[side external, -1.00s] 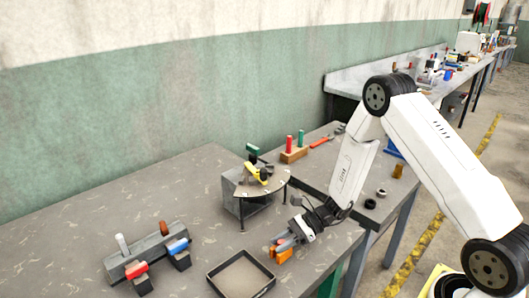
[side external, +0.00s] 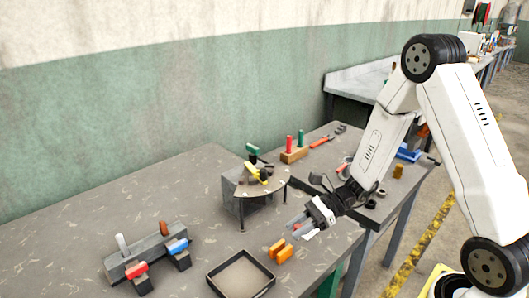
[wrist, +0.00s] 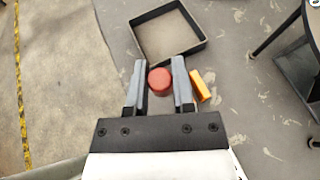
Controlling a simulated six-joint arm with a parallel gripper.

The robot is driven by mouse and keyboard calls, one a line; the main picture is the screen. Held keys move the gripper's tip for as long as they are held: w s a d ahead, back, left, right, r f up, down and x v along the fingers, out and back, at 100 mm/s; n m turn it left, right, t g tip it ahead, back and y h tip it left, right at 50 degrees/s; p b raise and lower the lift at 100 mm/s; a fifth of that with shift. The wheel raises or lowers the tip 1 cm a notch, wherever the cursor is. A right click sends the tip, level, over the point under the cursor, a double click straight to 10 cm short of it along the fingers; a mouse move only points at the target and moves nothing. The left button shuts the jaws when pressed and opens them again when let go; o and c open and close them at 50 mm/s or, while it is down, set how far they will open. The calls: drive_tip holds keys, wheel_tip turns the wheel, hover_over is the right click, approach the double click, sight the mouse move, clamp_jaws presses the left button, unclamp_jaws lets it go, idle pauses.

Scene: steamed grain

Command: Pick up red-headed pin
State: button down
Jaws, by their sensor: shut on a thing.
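My gripper (wrist: 159,85) is shut on the red-headed pin (wrist: 159,80). In the wrist view its round red head shows between the two grey fingers, and the rest of it is hidden. In the side view my gripper (side external: 297,226) is above the table, up and to the right of the orange blocks. The pin is small and mostly hidden there.
Orange blocks (side external: 280,250) stand on the table below my gripper. A shallow dark tray (side external: 241,275) lies at the front. A stand with a curved top (side external: 262,190) is behind. A grey fixture with coloured handles (side external: 148,255) is at left. The table between is bare.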

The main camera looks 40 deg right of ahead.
drive_tip(key=s+r, duration=0.4)
drive_tip(key=s, duration=0.5)
drive_tip(key=shift+s+d+r, duration=0.2)
drive_tip(key=shift+d, duration=0.1)
drive_tip(key=shift+w, duration=0.1)
